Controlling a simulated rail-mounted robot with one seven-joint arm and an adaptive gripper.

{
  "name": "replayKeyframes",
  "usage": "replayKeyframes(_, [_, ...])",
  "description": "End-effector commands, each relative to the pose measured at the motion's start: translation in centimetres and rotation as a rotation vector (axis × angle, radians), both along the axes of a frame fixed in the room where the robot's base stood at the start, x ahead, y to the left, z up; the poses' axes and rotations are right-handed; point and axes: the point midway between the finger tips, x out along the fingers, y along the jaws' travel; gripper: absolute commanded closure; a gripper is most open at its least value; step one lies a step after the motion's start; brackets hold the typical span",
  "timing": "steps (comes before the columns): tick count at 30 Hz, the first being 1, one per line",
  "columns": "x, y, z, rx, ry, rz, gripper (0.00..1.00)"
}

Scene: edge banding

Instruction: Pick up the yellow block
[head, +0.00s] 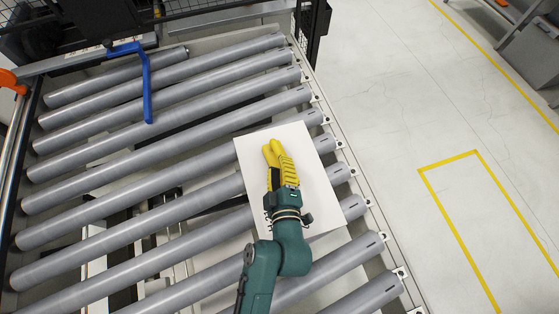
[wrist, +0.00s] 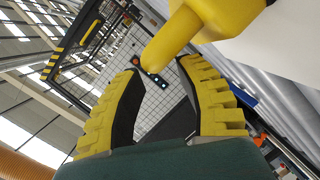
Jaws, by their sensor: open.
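A smooth, rounded yellow piece, which I take for the yellow block (wrist: 205,18), shows at the top of the wrist view. A thick stub of it reaches down between the fingertips. My gripper (wrist: 160,68) is open, with black inner pads and ribbed yellow outer sides; a gap shows between the stub and the pads. In the head view my gripper (head: 279,158) is over a white panel (head: 318,190). A smooth yellow patch (head: 268,152) beside the ribbed finger may be the block, but the two yellows merge. Its full shape is hidden.
The white panel lies across grey conveyor rollers (head: 120,190). A blue bent bar (head: 147,90) stands over the rollers at the upper left, with an orange part (head: 10,82) at the left edge. A metal side rail (head: 350,165) bounds the conveyor; open floor (head: 430,110) is to the right.

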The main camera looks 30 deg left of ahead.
Motion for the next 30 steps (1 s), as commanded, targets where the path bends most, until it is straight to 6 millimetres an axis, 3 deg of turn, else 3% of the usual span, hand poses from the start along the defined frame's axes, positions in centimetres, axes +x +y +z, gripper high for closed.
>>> replayKeyframes(9, [4.1, 2.5, -1.1, 0.000, 0.001, 0.001, 0.64])
replayKeyframes(18, [4.7, 2.8, -1.3, -0.001, 0.001, 0.000, 0.62])
replayKeyframes(24, [4.7, 2.8, -1.3, 0.000, 0.000, -0.001, 1.00])
replayKeyframes(30, [4.7, 2.8, -1.3, -0.001, 0.001, -0.001, 1.00])
